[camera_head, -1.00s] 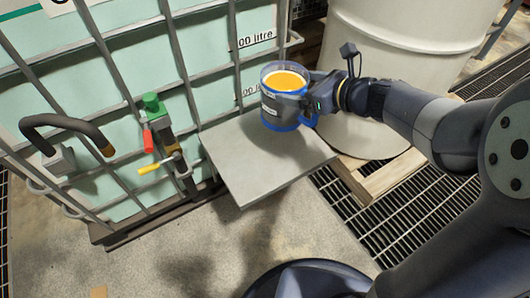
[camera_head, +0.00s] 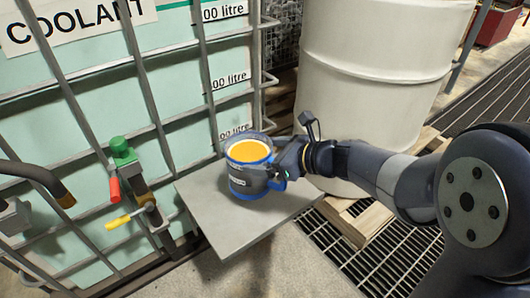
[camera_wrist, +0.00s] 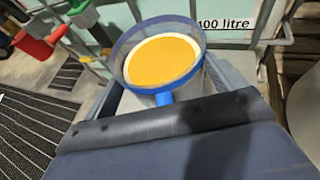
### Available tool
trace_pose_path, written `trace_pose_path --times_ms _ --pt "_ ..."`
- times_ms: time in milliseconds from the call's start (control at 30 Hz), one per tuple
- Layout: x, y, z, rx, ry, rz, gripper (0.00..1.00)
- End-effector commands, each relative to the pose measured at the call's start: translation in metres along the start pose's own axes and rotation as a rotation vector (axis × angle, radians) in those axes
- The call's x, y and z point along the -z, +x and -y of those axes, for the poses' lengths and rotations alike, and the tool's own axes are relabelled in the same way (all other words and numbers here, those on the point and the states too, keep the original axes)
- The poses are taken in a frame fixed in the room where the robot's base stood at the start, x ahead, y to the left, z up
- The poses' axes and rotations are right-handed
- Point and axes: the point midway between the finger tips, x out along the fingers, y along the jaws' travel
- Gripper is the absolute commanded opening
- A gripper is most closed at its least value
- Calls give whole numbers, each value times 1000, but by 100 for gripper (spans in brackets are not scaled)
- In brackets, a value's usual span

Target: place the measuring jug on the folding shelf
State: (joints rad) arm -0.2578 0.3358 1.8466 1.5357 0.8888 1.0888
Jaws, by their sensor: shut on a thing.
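The measuring jug (camera_head: 247,180) is clear with a blue rim, base and handle, and holds orange liquid. It is upright over the grey folding shelf (camera_head: 240,222), towards the shelf's back; I cannot tell whether its base touches the surface. My gripper (camera_head: 284,170) is at the jug's right side, shut on its blue handle. The shelf sticks out flat from the front of the caged coolant tank (camera_head: 90,110).
A valve with a green cap (camera_head: 121,147), red handle and yellow lever is left of the shelf. A black hose (camera_head: 35,175) is further left. A large white drum (camera_head: 380,80) stands on a wooden pallet (camera_head: 355,220) behind my arm. The shelf's front part is bare.

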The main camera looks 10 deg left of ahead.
Motion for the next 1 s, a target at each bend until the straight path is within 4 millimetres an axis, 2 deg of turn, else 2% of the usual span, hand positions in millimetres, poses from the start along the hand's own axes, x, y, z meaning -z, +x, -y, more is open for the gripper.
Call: trace_pose_path --times_ms 133,400,867,900,1000 --pt "10 5 1 1 1 5 19" --pt "42 18 1 1 1 5 19" --pt "46 20 1 1 -2 6 19" --pt "48 20 0 1 0 1 91" --pt "48 20 0 1 0 0 99"
